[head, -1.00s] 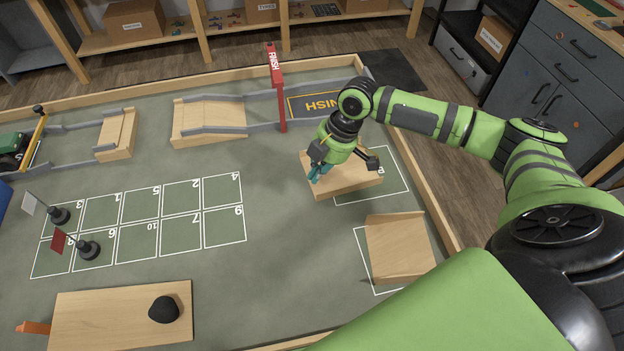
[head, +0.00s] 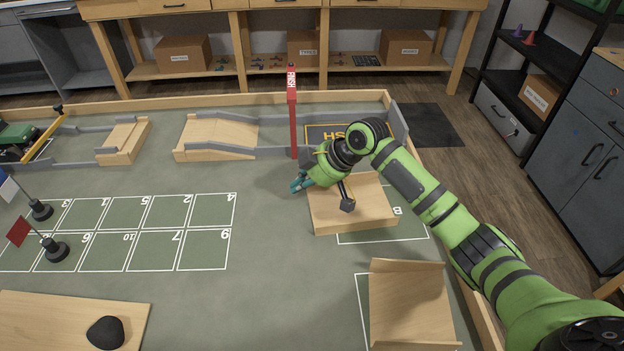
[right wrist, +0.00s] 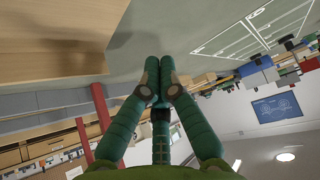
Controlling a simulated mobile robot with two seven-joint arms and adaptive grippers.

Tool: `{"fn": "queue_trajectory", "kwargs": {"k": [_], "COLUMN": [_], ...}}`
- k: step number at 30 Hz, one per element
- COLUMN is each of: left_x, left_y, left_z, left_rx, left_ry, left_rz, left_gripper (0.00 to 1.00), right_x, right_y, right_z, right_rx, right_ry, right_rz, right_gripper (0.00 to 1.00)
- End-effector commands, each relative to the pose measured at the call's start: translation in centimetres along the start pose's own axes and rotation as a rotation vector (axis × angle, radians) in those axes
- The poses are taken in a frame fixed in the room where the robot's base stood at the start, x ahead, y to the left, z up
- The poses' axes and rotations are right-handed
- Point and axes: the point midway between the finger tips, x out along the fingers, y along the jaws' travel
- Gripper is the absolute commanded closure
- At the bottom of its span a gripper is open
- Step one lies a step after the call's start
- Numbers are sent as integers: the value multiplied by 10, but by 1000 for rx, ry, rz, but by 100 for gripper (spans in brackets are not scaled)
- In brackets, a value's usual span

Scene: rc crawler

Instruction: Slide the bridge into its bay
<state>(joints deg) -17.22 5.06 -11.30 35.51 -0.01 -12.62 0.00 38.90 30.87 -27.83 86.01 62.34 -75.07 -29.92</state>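The bridge seems to be the light wooden block (head: 365,217) right of centre in the head view. It lies partly over a white-outlined bay (head: 413,226), whose right and near edges stay uncovered; the block sits off toward its left and far side. My right gripper (head: 297,185) is low at the block's far left corner. In the right wrist view its teal fingers (right wrist: 157,76) meet at the tips, with nothing visible between them. A wooden surface (right wrist: 50,35) fills that view's upper left. Whether the fingers touch the block cannot be told. My left gripper is out of view.
A wooden ramp (head: 412,300) lies in another outlined bay nearby. A red finish post (head: 292,115) stands just beyond my gripper. A low wooden border (head: 428,165) edges the mat. Numbered squares (head: 150,228) and two flags lie left. Open mat lies between.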

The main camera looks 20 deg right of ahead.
Motion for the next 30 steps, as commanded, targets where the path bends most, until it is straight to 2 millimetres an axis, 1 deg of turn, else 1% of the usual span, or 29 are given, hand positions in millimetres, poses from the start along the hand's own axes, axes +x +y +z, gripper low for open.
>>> {"fn": "queue_trajectory", "kwargs": {"k": [1,6,7,9,14,18,27,30], "left_x": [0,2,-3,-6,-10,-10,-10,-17], "left_y": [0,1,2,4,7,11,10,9], "left_z": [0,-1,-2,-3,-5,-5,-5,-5], "left_rx": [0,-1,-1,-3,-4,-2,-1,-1], "left_ry": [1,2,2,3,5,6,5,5], "left_rz": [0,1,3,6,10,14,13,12], "left_gripper": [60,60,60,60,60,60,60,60], "right_x": [13,47,38,30,21,18,17,9], "right_y": [-1,-1,2,1,0,0,0,1], "right_z": [0,-1,6,15,28,31,32,40], "right_rx": [3,-1,1,0,-1,-2,-2,1], "right_ry": [0,-1,-3,-3,-2,0,0,-4], "right_rz": [-4,-2,4,2,1,1,1,3], "right_gripper": [100,100,100,100,100,100,100,100]}}
